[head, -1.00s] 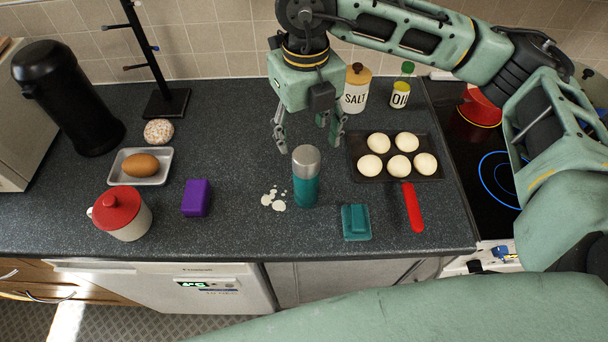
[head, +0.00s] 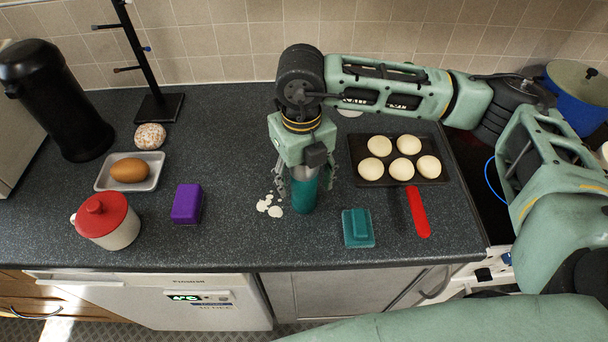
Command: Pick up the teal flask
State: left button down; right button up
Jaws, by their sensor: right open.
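The teal flask (head: 303,197) stands upright on the dark counter, left of the dish of pale balls. Its silver cap is mostly hidden by my right gripper. My right gripper (head: 305,183) points down over the flask from above. Its fingers are open, one on the left and one on the right of the flask's upper part. I cannot tell whether either finger touches it. My left gripper is not in view.
White flakes (head: 270,206) lie just left of the flask. A teal butter-dish-like block (head: 357,228), a dark pan (head: 371,182) with a red handle and a purple block (head: 187,203) are around it. A red-lidded jar (head: 106,220) stands further left.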

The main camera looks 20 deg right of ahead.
jog(key=shift+f, duration=1.1)
jog(key=c, duration=1.5)
jog(key=shift+o, duration=0.2)
jog(key=shift+w+r, duration=0.1)
